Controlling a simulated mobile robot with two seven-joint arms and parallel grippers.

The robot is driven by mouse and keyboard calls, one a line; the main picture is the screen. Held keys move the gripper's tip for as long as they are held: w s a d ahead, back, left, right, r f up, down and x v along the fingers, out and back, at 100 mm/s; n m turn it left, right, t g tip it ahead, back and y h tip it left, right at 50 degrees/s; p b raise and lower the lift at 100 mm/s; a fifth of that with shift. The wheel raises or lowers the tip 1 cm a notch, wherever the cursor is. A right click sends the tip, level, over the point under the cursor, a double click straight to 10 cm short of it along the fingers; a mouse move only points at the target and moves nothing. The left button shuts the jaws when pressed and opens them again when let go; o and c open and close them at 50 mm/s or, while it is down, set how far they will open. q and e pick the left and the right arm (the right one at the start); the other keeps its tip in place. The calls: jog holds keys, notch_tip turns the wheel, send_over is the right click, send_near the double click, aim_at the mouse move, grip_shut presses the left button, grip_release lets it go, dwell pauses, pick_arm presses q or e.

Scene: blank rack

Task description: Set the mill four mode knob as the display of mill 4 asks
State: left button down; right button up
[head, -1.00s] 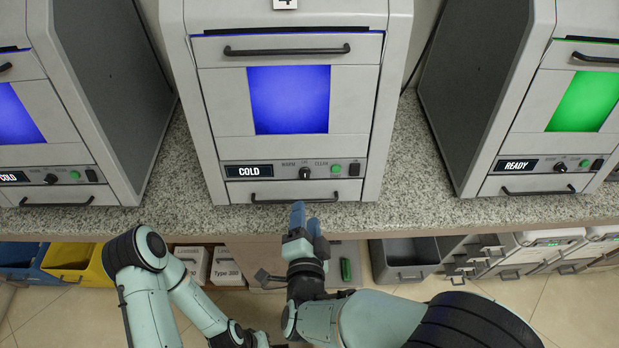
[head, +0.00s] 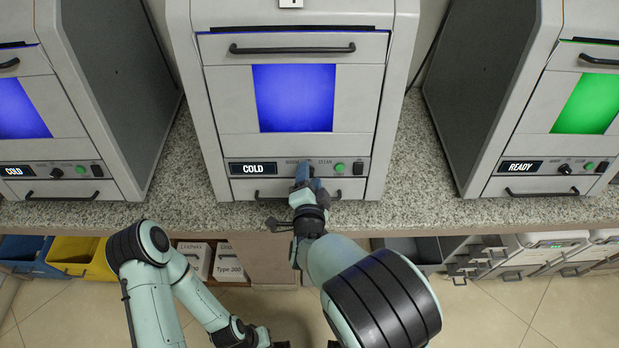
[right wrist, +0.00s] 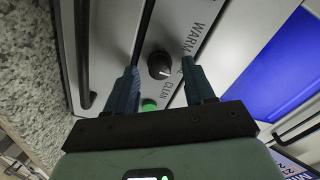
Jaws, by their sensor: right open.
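The middle mill (head: 225,110) has a blue window and a display (head: 252,168) that reads COLD. Its number plate (head: 290,3) is cut off at the top now, but showed 4 earlier. The black mode knob (right wrist: 160,65) shows in the right wrist view, with WARM and CLEAN lettered near it; a middle label is mostly hidden and the exact pointer setting is hard to tell. My right gripper (head: 303,178) is at the panel, hiding the knob in the head view. Its blue fingers (right wrist: 160,80) are open, one on each side of the knob, without clear contact.
A green button (head: 340,168) and a black switch (head: 358,168) sit right of the knob. A drawer handle (head: 270,196) lies below. Other mills stand left (head: 110,90) and right (head: 500,80), with free granite counter (head: 410,180) between.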

grip_shut()
pick_arm(q)
jog(key=shift+w+r+p, duration=0.3)
jog(key=shift+r+p, duration=0.3)
jog(key=shift+r, duration=0.05)
jog(key=shift+w+r+p, duration=0.3)
jog(key=shift+r+p, duration=0.25)
jog(key=shift+r, duration=0.05)
pick_arm(e)
jog(key=n, duration=1.1)
jog(key=shift+a+r+n, duration=0.1)
jog(key=shift+n, duration=0.6)
grip_release()
